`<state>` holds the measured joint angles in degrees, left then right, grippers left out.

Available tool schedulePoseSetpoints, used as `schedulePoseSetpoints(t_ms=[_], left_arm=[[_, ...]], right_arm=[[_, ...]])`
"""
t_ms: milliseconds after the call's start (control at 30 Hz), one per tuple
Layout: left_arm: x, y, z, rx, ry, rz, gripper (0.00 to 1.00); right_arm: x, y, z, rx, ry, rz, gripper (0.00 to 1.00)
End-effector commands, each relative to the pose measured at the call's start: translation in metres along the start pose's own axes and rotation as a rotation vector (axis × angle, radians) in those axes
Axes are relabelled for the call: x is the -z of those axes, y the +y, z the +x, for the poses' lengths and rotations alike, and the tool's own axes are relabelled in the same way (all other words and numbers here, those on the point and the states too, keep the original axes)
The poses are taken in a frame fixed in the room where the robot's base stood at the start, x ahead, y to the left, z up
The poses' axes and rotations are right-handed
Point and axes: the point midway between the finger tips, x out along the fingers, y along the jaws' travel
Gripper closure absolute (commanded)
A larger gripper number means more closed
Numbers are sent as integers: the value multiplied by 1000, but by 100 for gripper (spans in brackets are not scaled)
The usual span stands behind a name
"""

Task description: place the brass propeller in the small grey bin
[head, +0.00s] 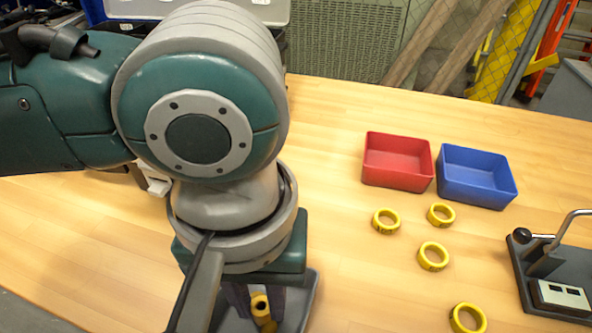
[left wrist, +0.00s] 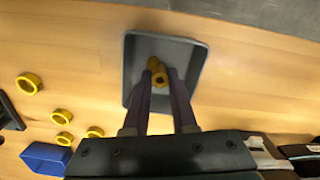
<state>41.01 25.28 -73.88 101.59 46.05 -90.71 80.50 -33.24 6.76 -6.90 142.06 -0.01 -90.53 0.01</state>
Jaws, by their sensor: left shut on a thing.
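The brass propeller (left wrist: 157,66) is a small yellow-gold part with a dark hole in its hub. My left gripper (left wrist: 160,82) is shut on it, between two dark fingers. In the left wrist view they overlap the small grey bin (left wrist: 190,50), a shallow tray with a raised rim; I cannot tell the height above its floor. In the head view the propeller (head: 260,306) shows below my left wrist, in front of the grey bin (head: 302,308), which my arm partly hides. My right gripper is not in view.
A red bin (head: 397,160) and a blue bin (head: 477,177) stand to the right, empty. Several yellow rings (head: 433,256) lie loose on the wooden table. A lever fixture (head: 550,270) stands at the right edge. The table between the grey bin and the rings is clear.

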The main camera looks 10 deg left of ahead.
Motion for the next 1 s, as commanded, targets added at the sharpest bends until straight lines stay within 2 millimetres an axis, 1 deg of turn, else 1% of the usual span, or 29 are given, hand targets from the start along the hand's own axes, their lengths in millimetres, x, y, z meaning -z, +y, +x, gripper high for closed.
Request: schedulePoseSetpoints(t_ms=[67, 100, 367, 667, 767, 867, 1000], left_arm=[[0, 0, 2, 1, -1, -1, 100], [0, 0, 3, 1, 0, -1, 74], [0, 0, 3, 0, 0, -1, 45], [0, 0, 0, 0, 1, 0, 45], [0, 0, -15, -1, 0, 1, 45], [1, 1, -36, -3, 2, 0, 45], [1, 1, -70, -3, 2, 0, 45]], right_arm=[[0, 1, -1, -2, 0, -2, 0], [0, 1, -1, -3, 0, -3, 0], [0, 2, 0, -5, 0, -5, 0], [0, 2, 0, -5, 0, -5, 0], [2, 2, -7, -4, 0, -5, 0], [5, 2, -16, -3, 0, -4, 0], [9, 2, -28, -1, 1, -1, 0]])
